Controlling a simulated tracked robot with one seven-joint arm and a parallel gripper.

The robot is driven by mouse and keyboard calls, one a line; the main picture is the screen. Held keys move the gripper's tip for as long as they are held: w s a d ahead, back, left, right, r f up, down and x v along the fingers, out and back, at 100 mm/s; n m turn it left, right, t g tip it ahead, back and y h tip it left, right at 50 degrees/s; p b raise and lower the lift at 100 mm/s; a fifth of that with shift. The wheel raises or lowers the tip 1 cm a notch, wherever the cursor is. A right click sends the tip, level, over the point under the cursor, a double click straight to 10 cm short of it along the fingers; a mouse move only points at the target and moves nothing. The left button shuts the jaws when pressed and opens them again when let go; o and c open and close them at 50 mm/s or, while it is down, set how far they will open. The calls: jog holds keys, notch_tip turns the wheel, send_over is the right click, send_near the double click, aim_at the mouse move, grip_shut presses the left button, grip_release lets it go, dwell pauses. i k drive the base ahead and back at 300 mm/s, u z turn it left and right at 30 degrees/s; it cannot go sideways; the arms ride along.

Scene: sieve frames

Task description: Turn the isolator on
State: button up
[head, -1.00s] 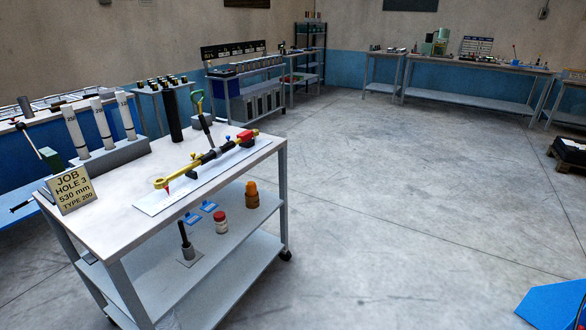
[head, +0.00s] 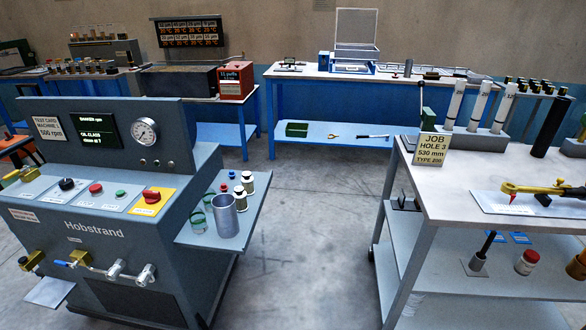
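A grey-blue machine marked Hobstrand (head: 88,228) stands at the left. On its sloped panel, at the right end, a red rotary knob (head: 152,196) sits on a yellow plate (head: 146,207); it looks like the isolator, though its label is too small to read. To its left are a green button (head: 121,193), a red button (head: 95,188) and a black knob (head: 66,184). A round gauge (head: 144,132) and a dark display (head: 96,130) are on the upright back panel. My gripper is not in view.
A side shelf (head: 250,212) on the machine holds a metal beaker (head: 224,217) and small bottles. A trolley (head: 455,195) with a JOB HOLE 3 sign (head: 431,149) stands at the right. Clear floor (head: 310,220) lies between them. Benches line the back wall.

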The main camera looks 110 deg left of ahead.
aim_at(152, 197)
jog(key=z, duration=0.35)
jog(key=i, duration=0.15)
jog(key=u, duration=2.9)
jog(key=i, duration=0.25)
jog(key=u, duration=2)
jog(key=i, duration=0.6)
jog(key=z, duration=0.25)
jog(key=k, duration=0.55)
jog(key=u, duration=0.2)
